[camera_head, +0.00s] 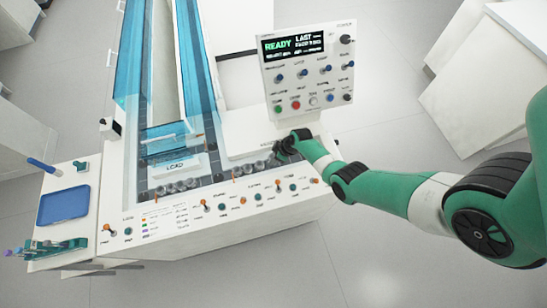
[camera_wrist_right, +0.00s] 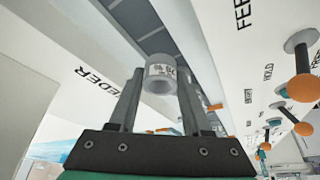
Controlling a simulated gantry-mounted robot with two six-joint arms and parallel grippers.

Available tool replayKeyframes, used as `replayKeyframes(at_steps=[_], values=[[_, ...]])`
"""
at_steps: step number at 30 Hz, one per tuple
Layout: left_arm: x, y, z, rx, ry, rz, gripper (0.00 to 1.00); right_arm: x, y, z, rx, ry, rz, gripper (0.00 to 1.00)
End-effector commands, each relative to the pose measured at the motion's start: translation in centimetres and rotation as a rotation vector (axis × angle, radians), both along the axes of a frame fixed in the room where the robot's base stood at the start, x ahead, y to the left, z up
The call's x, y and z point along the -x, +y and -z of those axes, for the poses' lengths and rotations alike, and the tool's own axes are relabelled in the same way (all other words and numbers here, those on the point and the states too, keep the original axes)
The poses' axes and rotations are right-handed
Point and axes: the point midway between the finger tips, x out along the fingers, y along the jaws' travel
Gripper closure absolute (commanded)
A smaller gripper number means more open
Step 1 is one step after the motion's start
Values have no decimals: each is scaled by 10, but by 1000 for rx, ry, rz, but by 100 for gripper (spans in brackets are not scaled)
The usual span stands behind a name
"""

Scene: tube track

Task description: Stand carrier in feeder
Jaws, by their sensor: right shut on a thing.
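My right gripper (camera_head: 280,148) is over the right part of the white machine, near its back ledge. In the right wrist view its two dark fingers are shut on a small pale cylindrical carrier (camera_wrist_right: 160,76) with a printed label and an open round end. The carrier sits between the fingertips, in front of a dark segmented track (camera_wrist_right: 140,20). The printed word FEEDER (camera_wrist_right: 95,88) shows on the white surface left of the fingers. Whether the carrier touches the track I cannot tell. In the head view the gripper hides the carrier. My left gripper is not in view.
Several grey round pieces (camera_head: 177,185) stand in the track by the LOAD plate (camera_head: 175,166). Orange and teal knobs (camera_head: 257,197) line the front panel. A control panel (camera_head: 308,72) reading READY stands behind my gripper. A blue tray (camera_head: 63,204) and tube rack (camera_head: 55,247) are at left.

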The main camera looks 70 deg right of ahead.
Motion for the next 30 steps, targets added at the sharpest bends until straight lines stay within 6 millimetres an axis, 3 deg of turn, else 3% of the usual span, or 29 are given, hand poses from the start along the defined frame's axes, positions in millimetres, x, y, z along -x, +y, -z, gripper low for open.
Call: replayKeyframes(at_steps=[4,30], values=[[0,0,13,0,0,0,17,0,0,13,0,0,0,83],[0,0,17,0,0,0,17,1,0,18,0,0,0,83]])
